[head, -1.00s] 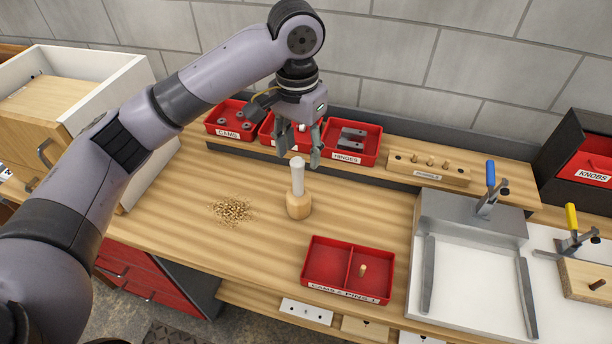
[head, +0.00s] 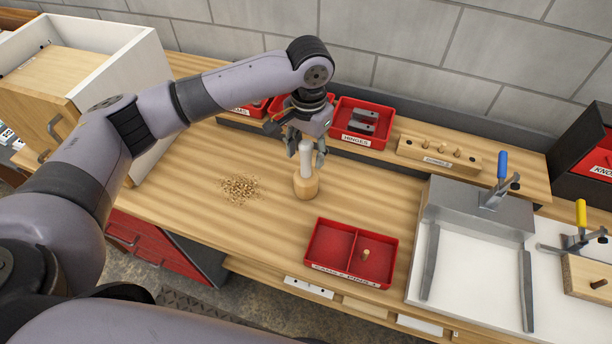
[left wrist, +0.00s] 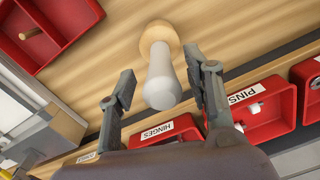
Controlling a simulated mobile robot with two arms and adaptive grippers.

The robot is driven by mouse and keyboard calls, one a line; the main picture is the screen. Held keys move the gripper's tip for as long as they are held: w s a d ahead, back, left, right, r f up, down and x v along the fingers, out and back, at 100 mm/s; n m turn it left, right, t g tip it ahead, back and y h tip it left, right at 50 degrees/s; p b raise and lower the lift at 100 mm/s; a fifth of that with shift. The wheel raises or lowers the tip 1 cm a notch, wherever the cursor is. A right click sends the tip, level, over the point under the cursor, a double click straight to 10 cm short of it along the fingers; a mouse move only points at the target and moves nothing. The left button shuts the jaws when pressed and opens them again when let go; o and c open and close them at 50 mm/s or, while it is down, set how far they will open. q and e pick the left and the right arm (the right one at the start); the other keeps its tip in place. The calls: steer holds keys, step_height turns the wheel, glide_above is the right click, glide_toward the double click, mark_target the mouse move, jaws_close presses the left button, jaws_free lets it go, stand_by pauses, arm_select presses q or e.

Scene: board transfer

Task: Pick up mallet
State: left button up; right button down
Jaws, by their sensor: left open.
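The mallet stands upright on its wooden head (head: 306,186) on the bench, its pale handle (head: 306,158) pointing up. My left gripper (head: 307,152) is open at the top of the handle. In the left wrist view, the handle (left wrist: 161,83) lies between the two spread fingers (left wrist: 163,92), with a gap on each side, and the wooden head (left wrist: 158,35) is beyond them. I cannot see either finger touching it. My right gripper is not in view.
A divided red tray (head: 341,268) with one dowel stands in front to the right. Wood pellets (head: 240,189) lie left of the mallet. Red bins, such as the hinges bin (head: 349,140), and a dowel block (head: 438,153) line the back shelf. A metal fixture (head: 478,206) is at right.

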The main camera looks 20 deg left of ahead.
mark_target(306, 165)
arm_select(q)
steer(key=shift+f, duration=0.35)
step_height(306, 165, down, 4)
steer(key=shift+a+r+p, duration=0.15)
steer(key=shift+p, duration=0.8)
steer(key=shift+f, duration=0.4)
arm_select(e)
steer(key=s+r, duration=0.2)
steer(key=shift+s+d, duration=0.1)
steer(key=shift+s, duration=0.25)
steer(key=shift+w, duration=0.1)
arm_select(q)
steer(key=c, duration=0.4)
jaws_close()
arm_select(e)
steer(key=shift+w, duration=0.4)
arm_select(q)
steer(key=shift+r, duration=0.1)
